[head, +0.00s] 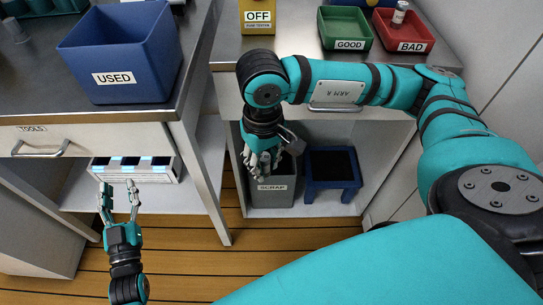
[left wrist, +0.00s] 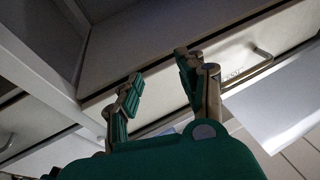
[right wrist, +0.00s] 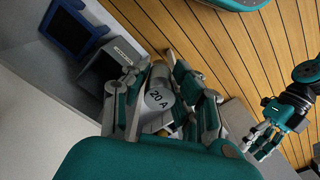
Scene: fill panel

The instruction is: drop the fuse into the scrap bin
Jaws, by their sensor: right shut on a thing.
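The grey scrap bin (head: 272,197), labelled SCRAP, stands on the low shelf under the right-hand counter. My right gripper (head: 262,170) points down and overlaps the bin's left and front part in the head view; its height over the rim is hard to tell. In the right wrist view it is shut on the fuse (right wrist: 158,98), a pale cylinder marked 20 A. The bin (right wrist: 104,68) shows there beyond the left finger. The fuse is hidden in the head view. My left gripper (head: 119,190) is open and empty in front of the tools drawer.
A blue stool-like stand (head: 333,172) is right of the bin. Above are a green GOOD tray (head: 348,44) and a red BAD tray (head: 411,46) holding a cylinder (head: 400,12). A blue USED bin (head: 115,78) stands on the left counter. The wooden floor is clear.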

